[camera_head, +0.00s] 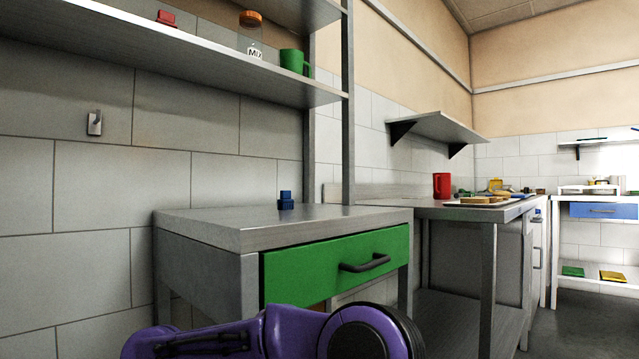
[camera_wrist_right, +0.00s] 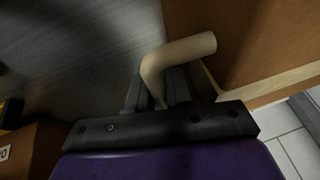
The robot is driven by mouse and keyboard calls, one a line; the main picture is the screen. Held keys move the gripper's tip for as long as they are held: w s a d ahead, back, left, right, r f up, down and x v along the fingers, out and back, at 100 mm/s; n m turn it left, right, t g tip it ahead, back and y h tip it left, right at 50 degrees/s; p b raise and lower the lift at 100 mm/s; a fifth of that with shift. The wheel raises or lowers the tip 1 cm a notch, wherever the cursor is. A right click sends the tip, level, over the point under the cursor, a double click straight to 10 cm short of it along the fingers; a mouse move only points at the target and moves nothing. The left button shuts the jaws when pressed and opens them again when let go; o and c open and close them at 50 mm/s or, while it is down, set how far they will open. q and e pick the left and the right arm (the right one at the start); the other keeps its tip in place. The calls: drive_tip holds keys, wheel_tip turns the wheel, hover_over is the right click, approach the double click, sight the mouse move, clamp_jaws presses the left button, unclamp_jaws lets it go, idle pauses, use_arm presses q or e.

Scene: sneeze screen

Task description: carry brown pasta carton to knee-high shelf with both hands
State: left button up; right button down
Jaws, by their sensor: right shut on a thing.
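In the right wrist view a large plain brown panel (camera_wrist_right: 265,40) with a paler lower edge fills the upper right; it looks like a side of the brown carton, though no lettering shows on it. A bent tan handle (camera_wrist_right: 185,52) reaches to this panel. My right gripper (camera_wrist_right: 165,88) is shut on the handle, its dark fingers around the lower bend. A low grey shelf (camera_head: 455,318) shows under the counter right of centre.
A grey table (camera_head: 330,222) with a green drawer (camera_head: 335,262) stands in front, a small blue block (camera_head: 285,201) on it. A red mug (camera_head: 441,186) stands on the counter beyond. Floor shows at the right. Another brown box (camera_wrist_right: 25,150) with a white label sits lower left in the wrist view.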

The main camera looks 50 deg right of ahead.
use_arm(q)
drive_tip(key=shift+f, duration=0.2)
use_arm(e)
drive_tip(key=c, duration=1.3)
unclamp_jaws()
use_arm(q)
drive_tip(key=shift+d+r, duration=0.1)
drive_tip(key=shift+r, duration=0.05)
use_arm(e)
drive_tip(key=o, duration=0.3)
use_arm(q)
drive_tip(key=shift+f, duration=0.2)
use_arm(e)
drive_tip(key=shift+o, duration=0.2)
drive_tip(key=shift+a, duration=0.15)
use_arm(q)
drive_tip(key=s, duration=0.7)
drive_tip(key=shift+p, duration=0.35)
use_arm(e)
drive_tip(key=shift+r, duration=0.45)
drive_tip(key=shift+r, duration=0.15)
use_arm(q)
drive_tip(key=s+a, duration=0.1)
drive_tip(key=a, duration=0.1)
drive_tip(key=s+a, duration=0.2)
drive_tip(key=shift+s+a, duration=0.1)
drive_tip(key=shift+a, duration=0.1)
